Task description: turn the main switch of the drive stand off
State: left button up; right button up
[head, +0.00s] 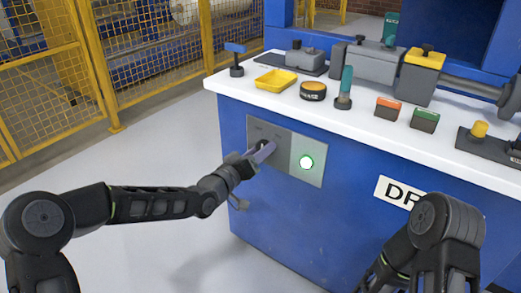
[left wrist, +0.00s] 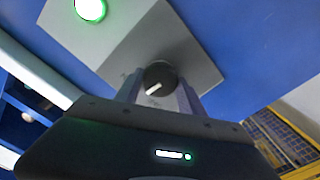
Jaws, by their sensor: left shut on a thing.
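The main switch, a dark round knob (head: 262,145), sits on a grey panel (head: 285,132) on the blue front of the drive stand (head: 283,222). My left gripper (head: 264,151) reaches it from the left and is shut on the knob. In the left wrist view the knob (left wrist: 160,72) lies between the two fingers, and its white pointer mark slants to the lower left. A round green lamp (head: 306,162) on the panel is lit; it also shows in the left wrist view (left wrist: 90,9). The panel's lettering is too small to read. My right gripper is out of view.
The white worktop (head: 352,131) above holds a yellow tray (head: 276,81), an orange block (head: 388,107), a green block (head: 424,120) and other parts. A yellow mesh fence (head: 150,50) stands behind at left. The floor left of the stand is clear.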

pick_arm(q)
jog(key=shift+n, duration=3.9)
jog(key=o, duration=1.4)
jog(key=shift+c, duration=0.2)
jog(key=shift+a+p, duration=0.15)
jog(key=shift+p, duration=0.15)
